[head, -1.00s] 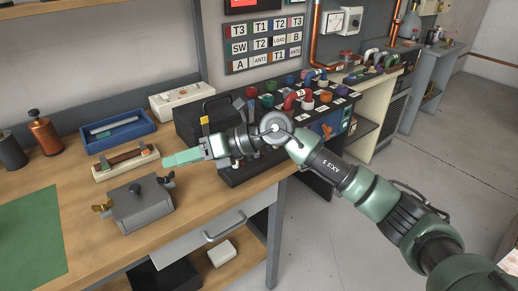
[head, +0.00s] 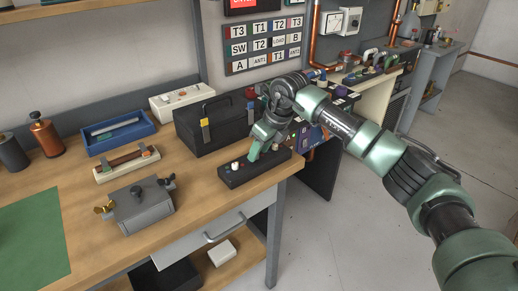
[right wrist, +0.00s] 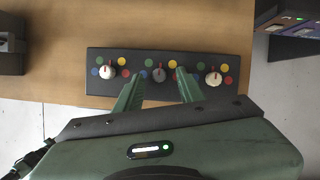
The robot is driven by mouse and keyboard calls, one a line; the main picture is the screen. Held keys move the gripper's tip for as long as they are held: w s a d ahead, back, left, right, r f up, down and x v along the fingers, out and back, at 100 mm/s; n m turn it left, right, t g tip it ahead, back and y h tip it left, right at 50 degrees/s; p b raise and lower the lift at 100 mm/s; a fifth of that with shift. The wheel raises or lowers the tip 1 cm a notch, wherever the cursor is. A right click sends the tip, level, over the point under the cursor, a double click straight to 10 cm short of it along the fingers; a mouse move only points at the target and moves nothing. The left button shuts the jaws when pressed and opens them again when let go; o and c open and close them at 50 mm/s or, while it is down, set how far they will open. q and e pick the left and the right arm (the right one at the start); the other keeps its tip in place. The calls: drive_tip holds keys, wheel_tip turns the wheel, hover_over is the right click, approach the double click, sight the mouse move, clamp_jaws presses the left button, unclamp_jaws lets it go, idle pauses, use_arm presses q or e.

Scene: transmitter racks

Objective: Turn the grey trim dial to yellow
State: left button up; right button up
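The dial box (head: 232,180) is a dark, low panel near the bench's right front edge. In the right wrist view the grey trim dial (right wrist: 159,75) is its middle knob, with a pointer mark toward the top of the picture. Coloured dots lie around it; a yellow dot (right wrist: 173,64) is at its upper right, close to my right fingertip. My right gripper (right wrist: 159,79) is open, its two green fingers on either side of the grey dial with gaps visible. In the head view my right gripper (head: 254,153) hides the middle of the box. My left gripper is not in view.
A black toolbox (head: 210,128) stands behind the box. A grey box with wing nuts (head: 140,208) and a blue tray (head: 122,134) are to the left on the bench.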

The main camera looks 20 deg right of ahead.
drive_tip(key=shift+w+f, duration=0.1)
drive_tip(key=shift+f, duration=0.15)
clamp_jaws()
drive_tip(key=shift+a+m, duration=0.1)
drive_tip(key=shift+m, duration=0.3)
drive_tip(key=m, duration=0.1)
drive_tip(key=m+h+b, duration=0.1)
drive_tip(key=m+t+b, duration=0.1)
drive_tip(key=m, duration=0.1)
drive_tip(key=shift+a+h, duration=0.25)
drive_tip(key=shift+h, duration=0.15)
drive_tip(key=shift+a+m+h+b, duration=0.15)
drive_tip(key=shift+m+h+b, duration=0.65)
drive_tip(key=shift+m, duration=1.2)
